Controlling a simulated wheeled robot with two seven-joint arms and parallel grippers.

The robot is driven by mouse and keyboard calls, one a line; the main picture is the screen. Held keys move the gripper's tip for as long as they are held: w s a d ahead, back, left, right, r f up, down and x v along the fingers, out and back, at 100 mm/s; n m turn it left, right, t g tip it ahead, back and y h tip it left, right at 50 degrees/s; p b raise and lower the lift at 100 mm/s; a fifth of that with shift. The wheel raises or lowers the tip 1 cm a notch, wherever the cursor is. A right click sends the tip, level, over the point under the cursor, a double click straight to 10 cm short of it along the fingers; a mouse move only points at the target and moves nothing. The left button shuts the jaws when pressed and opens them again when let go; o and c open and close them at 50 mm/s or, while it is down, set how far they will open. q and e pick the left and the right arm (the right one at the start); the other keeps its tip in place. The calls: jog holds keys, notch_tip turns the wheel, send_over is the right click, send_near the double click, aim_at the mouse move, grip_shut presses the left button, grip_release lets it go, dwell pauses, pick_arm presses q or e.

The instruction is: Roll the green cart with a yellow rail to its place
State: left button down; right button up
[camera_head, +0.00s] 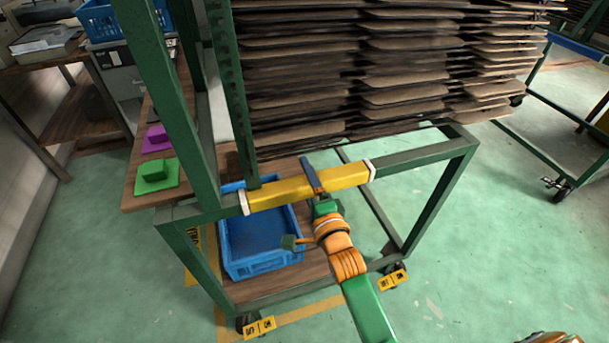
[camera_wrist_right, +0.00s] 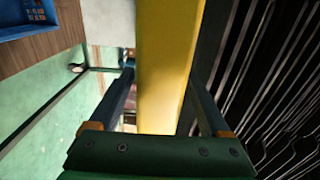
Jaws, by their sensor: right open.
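The green cart (camera_head: 437,200) stands in the middle of the head view on small casters. Its yellow rail (camera_head: 342,177) runs along the near top bar between two white end pieces. The rail (camera_wrist_right: 162,50) also fills the middle of the right wrist view. My right gripper (camera_head: 314,182) is at the middle of the rail. In the right wrist view its two dark fingers (camera_wrist_right: 160,90) stand apart on either side of the rail, with a visible gap at the left finger. My left gripper is not in view.
Stacked brown panels (camera_head: 360,75) fill the cart's upper part. A blue crate (camera_head: 262,262) sits on its lower wooden shelf. A bench with green (camera_head: 155,175) and purple blocks stands left. Another green-framed cart (camera_head: 530,135) stands right. Green floor at front right is clear.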

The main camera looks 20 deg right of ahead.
jog(key=shift+w, duration=0.65)
grip_shut()
